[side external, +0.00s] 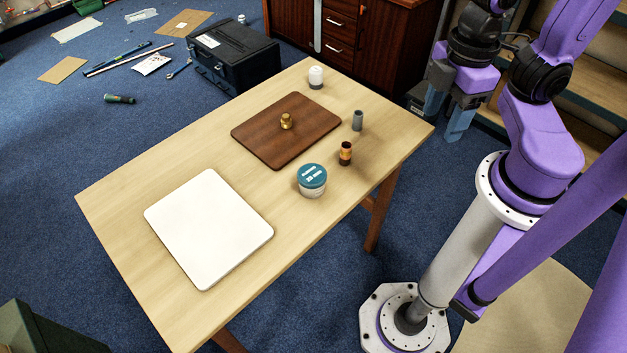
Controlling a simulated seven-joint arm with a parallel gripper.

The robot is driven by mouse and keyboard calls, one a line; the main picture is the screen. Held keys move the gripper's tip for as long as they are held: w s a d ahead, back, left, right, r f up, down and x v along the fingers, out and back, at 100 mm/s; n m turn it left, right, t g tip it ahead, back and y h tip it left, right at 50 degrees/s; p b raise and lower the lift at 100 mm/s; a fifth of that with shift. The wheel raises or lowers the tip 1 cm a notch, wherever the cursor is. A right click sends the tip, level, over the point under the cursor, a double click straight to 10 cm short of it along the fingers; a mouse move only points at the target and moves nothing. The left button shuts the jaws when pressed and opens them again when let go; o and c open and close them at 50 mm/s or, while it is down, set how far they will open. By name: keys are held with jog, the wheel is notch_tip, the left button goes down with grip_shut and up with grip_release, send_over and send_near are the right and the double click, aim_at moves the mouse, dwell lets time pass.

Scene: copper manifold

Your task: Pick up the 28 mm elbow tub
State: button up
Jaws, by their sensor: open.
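A round tub (312,181) with a teal lid and a pale body stands upright on the wooden table, near the edge on my arm's side. White print shows on its lid, too small to read surely. It is the only lidded tub of this kind in view. My gripper (444,126) hangs to the right of the table's right corner, pointing down, with its two blue-grey fingers apart and nothing between them. It is well apart from the tub, up and to the right in the picture.
On the table (130,220) are a brown board (260,134) bearing a brass fitting (286,121), a white board (208,229), a copper-and-black cylinder (345,153), a grey cylinder (357,120) and a white-topped jar (316,77). The cylinders stand close beyond the tub.

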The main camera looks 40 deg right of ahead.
aim_at(313, 179)
jog(key=o, duration=0.6)
jog(key=shift+o, duration=0.2)
jog(key=w+a+f+n+t+h, duration=0.3)
jog(key=w+a+f+n+h, duration=0.35)
jog(key=w+a+f, duration=0.2)
jog(key=a+f+n+t+h, duration=0.3)
jog(key=a+f+n+t, duration=0.4)
jog(key=a+f+n, duration=0.4)
jog(key=w+d+f, duration=0.2)
jog(key=w+d, duration=0.1)
jog(key=w, duration=0.1)
jog(key=w+d+f+m, duration=0.1)
jog(key=w+d+f, duration=0.1)
jog(key=w+d, duration=0.1)
jog(key=w+d+f+m, duration=0.1)
jog(key=w+d+f, duration=0.1)
jog(key=w, duration=0.3)
jog(key=shift+d+f, duration=0.1)
jog(key=shift+d, duration=0.75)
